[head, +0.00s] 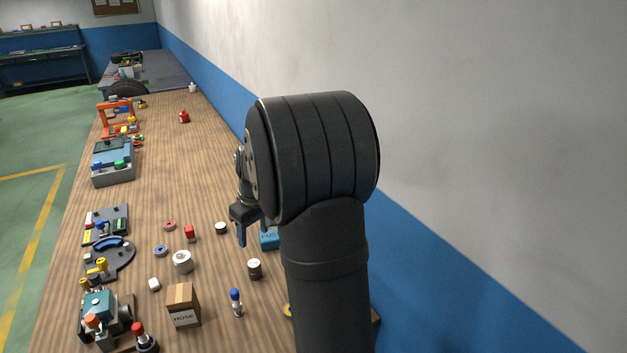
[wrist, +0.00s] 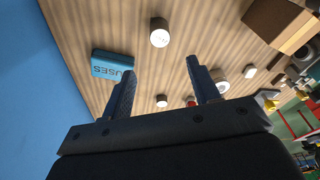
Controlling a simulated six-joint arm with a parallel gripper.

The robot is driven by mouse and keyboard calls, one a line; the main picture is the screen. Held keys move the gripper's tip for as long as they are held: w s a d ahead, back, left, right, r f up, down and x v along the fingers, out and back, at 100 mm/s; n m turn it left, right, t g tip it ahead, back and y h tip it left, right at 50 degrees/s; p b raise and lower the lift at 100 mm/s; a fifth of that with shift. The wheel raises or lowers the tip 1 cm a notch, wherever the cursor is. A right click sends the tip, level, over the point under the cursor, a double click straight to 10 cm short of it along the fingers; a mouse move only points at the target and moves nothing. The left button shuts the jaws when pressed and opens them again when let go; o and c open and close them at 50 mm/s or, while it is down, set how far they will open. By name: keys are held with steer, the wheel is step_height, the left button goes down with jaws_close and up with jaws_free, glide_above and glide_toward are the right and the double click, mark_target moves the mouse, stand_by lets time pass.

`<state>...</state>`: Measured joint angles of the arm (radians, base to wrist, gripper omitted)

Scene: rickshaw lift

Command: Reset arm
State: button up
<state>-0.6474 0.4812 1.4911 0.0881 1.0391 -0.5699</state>
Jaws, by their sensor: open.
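My gripper (wrist: 160,85) is open in the wrist view, with its two fingers apart and nothing held between them. In the head view my gripper (head: 255,233) hangs above the wooden table (head: 160,120), partly hidden behind my arm. A blue box (wrist: 112,66) marked "USES" lies on the table near one finger in the wrist view, and its edge shows by my arm in the head view (head: 269,240). A white-topped round piece (wrist: 160,38) stands a little beyond the fingertips in the wrist view.
A small cardboard box (head: 183,305) marked "HOSE", a blue-topped piece (head: 236,303) and a dark cylinder (head: 254,268) stand on the near part of the table. Several devices line its left side. The far middle is mostly clear. A wall (head: 480,130) rises on the right.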

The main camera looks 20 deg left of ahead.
mark_target(253, 262)
steer(key=f, duration=0.3)
steer(key=a+f, duration=0.1)
steer(key=f, duration=0.7)
steer(key=shift+w+a+f, duration=0.1)
steer(key=shift+w+a, duration=0.15)
steer(key=shift+w, duration=0.05)
steer(key=shift+w+a+r, duration=0.1)
steer(key=shift+r, duration=1.85)
steer(key=shift+f, duration=0.15)
